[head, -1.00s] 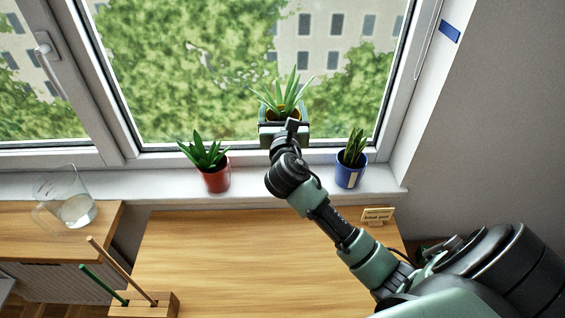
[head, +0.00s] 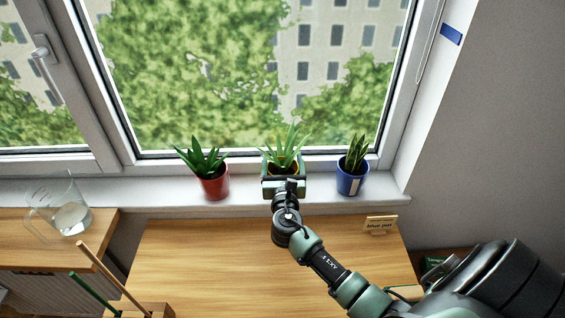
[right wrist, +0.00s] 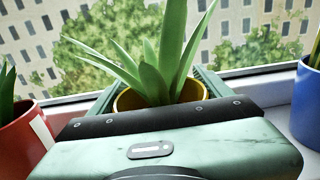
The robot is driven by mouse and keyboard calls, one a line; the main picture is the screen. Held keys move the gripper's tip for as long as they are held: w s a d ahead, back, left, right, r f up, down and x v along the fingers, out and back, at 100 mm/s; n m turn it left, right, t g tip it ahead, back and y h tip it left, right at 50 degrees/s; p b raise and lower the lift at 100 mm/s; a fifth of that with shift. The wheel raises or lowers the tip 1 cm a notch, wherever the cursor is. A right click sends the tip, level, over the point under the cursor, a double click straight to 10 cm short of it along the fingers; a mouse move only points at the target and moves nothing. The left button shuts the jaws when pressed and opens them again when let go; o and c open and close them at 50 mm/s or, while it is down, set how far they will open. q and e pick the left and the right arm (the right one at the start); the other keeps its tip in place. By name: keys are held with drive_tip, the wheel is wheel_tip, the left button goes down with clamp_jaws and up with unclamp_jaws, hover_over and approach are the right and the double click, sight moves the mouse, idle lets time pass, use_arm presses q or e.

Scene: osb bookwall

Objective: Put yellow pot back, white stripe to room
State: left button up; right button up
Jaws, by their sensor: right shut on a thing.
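The yellow pot (head: 283,174) holds a spiky green plant. My right gripper (head: 285,180) is shut on it, at the window sill between the red and blue pots. In the right wrist view the yellow pot's rim (right wrist: 127,99) shows behind the gripper body (right wrist: 160,145), with a finger on each side. The gripper hides most of the pot, so its white stripe and whether its base touches the sill cannot be seen. My left gripper is not in view.
A red pot (head: 214,184) stands left on the sill (head: 150,191), a blue pot (head: 351,183) with a white stripe right. A small sign (head: 380,224) stands on the wooden desk (head: 200,255). A glass jug (head: 70,215) and a pencil block (head: 150,311) are at left.

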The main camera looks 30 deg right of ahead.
drive_tip(key=o, duration=2)
drive_tip(key=shift+o, duration=0.2)
drive_tip(key=shift+s+r, duration=0.1)
drive_tip(key=shift+r, duration=0.05)
drive_tip(key=b+v, duration=0.1)
drive_tip(key=v, duration=1.1)
drive_tip(key=shift+b, duration=0.35)
